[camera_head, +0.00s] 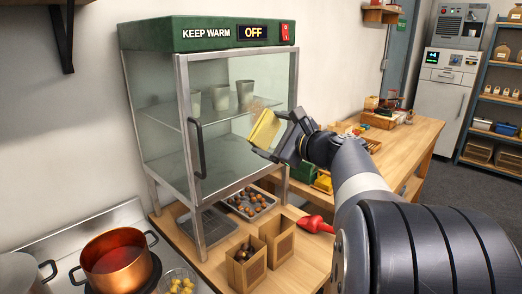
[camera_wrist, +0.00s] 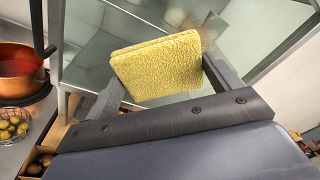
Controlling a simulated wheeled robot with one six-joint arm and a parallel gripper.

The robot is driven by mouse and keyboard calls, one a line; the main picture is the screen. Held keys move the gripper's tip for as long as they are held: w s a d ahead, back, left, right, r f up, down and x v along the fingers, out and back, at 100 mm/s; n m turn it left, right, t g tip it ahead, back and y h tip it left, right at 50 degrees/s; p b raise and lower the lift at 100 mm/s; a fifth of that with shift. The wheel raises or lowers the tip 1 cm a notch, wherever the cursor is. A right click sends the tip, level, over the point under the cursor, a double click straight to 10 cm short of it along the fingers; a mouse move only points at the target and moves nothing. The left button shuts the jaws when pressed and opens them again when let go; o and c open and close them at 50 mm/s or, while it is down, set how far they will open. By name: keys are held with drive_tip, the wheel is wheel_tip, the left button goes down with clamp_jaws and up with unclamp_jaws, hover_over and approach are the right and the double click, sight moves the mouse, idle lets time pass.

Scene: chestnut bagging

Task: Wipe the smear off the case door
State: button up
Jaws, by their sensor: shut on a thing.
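My gripper (camera_head: 280,137) is shut on a folded yellow cloth (camera_head: 264,129), which also fills the middle of the wrist view (camera_wrist: 158,66). The warming case (camera_head: 205,34) has a green top reading "KEEP WARM" and "OFF". Its glass door (camera_head: 240,150) is closed, with a dark handle (camera_head: 198,150) at its left side. A faint brownish smear (camera_head: 262,104) shows on the upper right of the glass, just above the cloth; part of it may be hidden. The cloth is close to the door; I cannot tell whether it touches.
Cups (camera_head: 245,93) stand on the case's shelf. Below are a tray of chestnuts (camera_head: 250,203), paper bags (camera_head: 277,238) and a red-handled tool (camera_head: 314,224) on the wooden counter. A copper pot (camera_head: 118,262) sits on the stove at lower left.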

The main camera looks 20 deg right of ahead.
sight(253, 112)
drive_tip(key=shift+a+r+p+x, duration=0.15)
drive_tip(key=shift+p+x, duration=0.1)
drive_tip(key=shift+x, duration=1.15)
drive_tip(key=shift+a+r+p+x, duration=0.15)
drive_tip(key=shift+p+x, duration=0.1)
drive_tip(key=shift+x, duration=1.15)
drive_tip(key=shift+x, duration=0.9)
